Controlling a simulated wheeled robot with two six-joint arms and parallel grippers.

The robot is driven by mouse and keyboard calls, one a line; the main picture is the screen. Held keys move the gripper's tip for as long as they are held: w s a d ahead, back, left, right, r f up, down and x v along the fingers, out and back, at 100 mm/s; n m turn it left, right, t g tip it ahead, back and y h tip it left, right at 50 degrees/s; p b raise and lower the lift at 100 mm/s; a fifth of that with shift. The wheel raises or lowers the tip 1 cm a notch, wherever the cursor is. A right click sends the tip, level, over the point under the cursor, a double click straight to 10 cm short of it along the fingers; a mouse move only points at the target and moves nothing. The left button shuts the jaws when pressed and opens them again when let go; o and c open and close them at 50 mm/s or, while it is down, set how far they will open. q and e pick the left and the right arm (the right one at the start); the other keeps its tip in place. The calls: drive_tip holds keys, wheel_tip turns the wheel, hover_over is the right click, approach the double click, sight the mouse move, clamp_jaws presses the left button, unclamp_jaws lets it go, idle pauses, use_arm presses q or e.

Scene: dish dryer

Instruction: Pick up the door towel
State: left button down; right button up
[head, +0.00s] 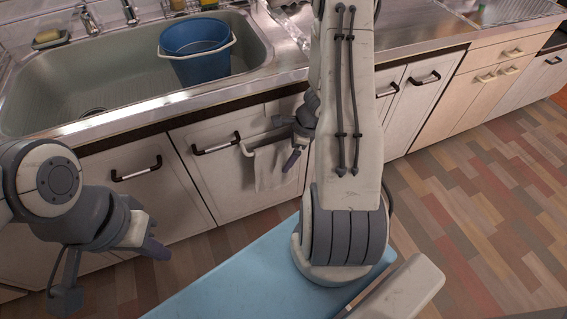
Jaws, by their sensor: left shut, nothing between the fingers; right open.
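The door towel (268,170) is a pale cloth hanging from a light rail (266,140) on the front of a white cabinet door below the sink. My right gripper (291,146) is open at the right side of the towel, close to the rail. One dark finger overlaps the towel's right part in the picture; I cannot tell whether it touches. My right forearm hides part of this gripper. My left gripper (156,249) is shut and empty, low at the left, away from the towel.
A blue bucket (196,52) stands in the metal sink (120,71). Cabinet doors with dark handles (136,169) line the front below the counter. A light-blue surface (230,276) lies low in front. Wooden floor (480,220) is clear at the right.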

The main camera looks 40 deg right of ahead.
drive_tip(key=shift+f, duration=0.1)
idle(0.3)
drive_tip(key=shift+b+x, duration=0.85)
drive_tip(key=shift+b, duration=0.05)
drive_tip(key=c, duration=0.9)
drive_tip(key=shift+s+a, duration=0.1)
drive_tip(key=shift+s, duration=0.05)
drive_tip(key=c, duration=0.6)
wheel_tip(320, 180, up, 13)
drive_tip(key=p, duration=1.1)
drive_tip(key=shift+f, duration=0.25)
clamp_jaws()
drive_tip(key=shift+f, duration=0.15)
